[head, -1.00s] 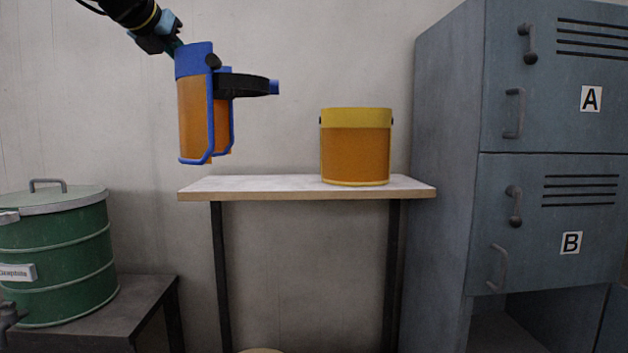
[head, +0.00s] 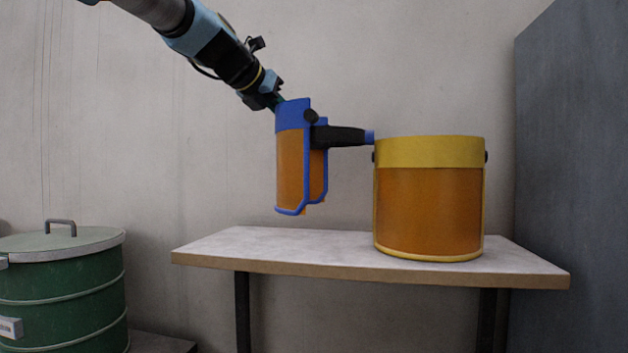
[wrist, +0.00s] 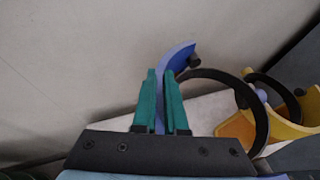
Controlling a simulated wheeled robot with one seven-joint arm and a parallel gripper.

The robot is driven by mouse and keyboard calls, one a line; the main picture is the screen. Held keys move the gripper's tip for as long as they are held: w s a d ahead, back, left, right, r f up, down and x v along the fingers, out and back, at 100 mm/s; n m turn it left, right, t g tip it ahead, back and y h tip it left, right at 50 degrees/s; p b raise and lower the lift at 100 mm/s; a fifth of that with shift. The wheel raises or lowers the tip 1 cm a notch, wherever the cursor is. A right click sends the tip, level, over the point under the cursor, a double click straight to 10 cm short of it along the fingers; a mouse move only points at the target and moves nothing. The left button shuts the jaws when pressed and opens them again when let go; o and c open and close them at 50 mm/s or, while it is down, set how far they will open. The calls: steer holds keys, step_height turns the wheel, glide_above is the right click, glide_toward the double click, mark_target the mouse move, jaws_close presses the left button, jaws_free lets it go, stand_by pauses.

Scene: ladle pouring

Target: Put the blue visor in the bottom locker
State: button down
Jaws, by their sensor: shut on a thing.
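The blue visor (head: 292,165) has a blue frame, an orange see-through shield and a black headband. It hangs upright in the air above the left part of the shelf table, left of the yellow visor. My gripper (head: 277,101) is shut on its blue top edge. In the wrist view the teal fingers of my gripper (wrist: 162,105) pinch the blue visor's rim (wrist: 178,55). The locker's grey side (head: 575,180) fills the right edge of the head view. Its doors and the bottom compartment are out of view.
The shelf table (head: 330,250) stands against the wall. A yellow visor (head: 430,210) with an orange shield stands on its right part, close to the held visor's headband. A green lidded drum (head: 65,290) stands at lower left.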

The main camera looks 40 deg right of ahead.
step_height(320, 180, down, 6)
steer(key=b, duration=0.1)
steer(key=shift+f, duration=0.15)
steer(key=c, duration=1.4)
jaws_free()
steer(key=shift+f, duration=0.2)
steer(key=o, duration=0.4)
steer(key=shift+o, duration=0.2)
steer(key=shift+r, duration=0.1)
steer(key=b+v, duration=0.2)
steer(key=v, duration=1)
